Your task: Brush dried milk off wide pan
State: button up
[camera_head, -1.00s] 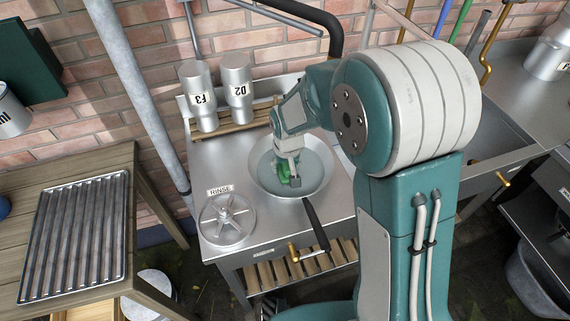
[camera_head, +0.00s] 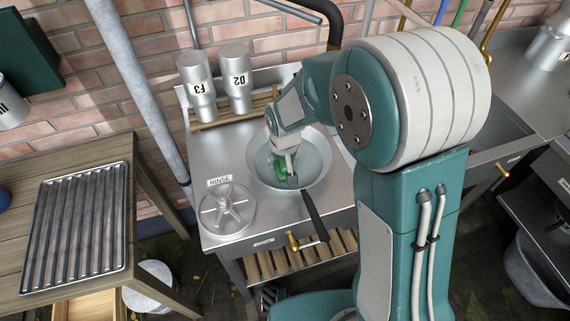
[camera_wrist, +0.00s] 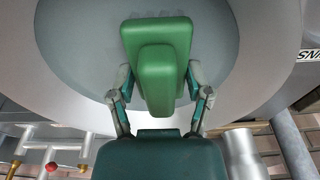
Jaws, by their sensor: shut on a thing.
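The wide pan (camera_head: 262,186) sits on the steel counter, its dark handle (camera_head: 315,216) pointing to the lower right. Its inside is grey-blue, and it also fills much of the wrist view (camera_wrist: 75,50). My gripper (camera_head: 284,168) is down inside the pan. It is shut on a green brush (camera_wrist: 158,70), with one finger on each side of the brush's green grip. The brush head is over or against the pan floor; its bristles are hidden, so contact is unclear. I cannot make out dried milk in the pan.
A metal spoked wheel (camera_head: 228,212) lies left of the pan by a RINSE label (camera_head: 219,181). Metal cans F3 (camera_head: 198,88) and D2 (camera_head: 236,78) stand behind on a wooden rack. A ribbed tray (camera_head: 76,218) lies on the wooden table at left.

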jog(key=shift+w+a, duration=0.25)
jog(key=shift+w, duration=0.8)
jog(key=shift+s+d+r, duration=0.1)
jog(key=shift+s+d, duration=0.15)
jog(key=shift+s, duration=0.65)
jog(key=shift+s+d, duration=0.25)
jog(key=shift+s, duration=0.6)
jog(key=shift+r, duration=3)
jog(key=shift+r, duration=1.5)
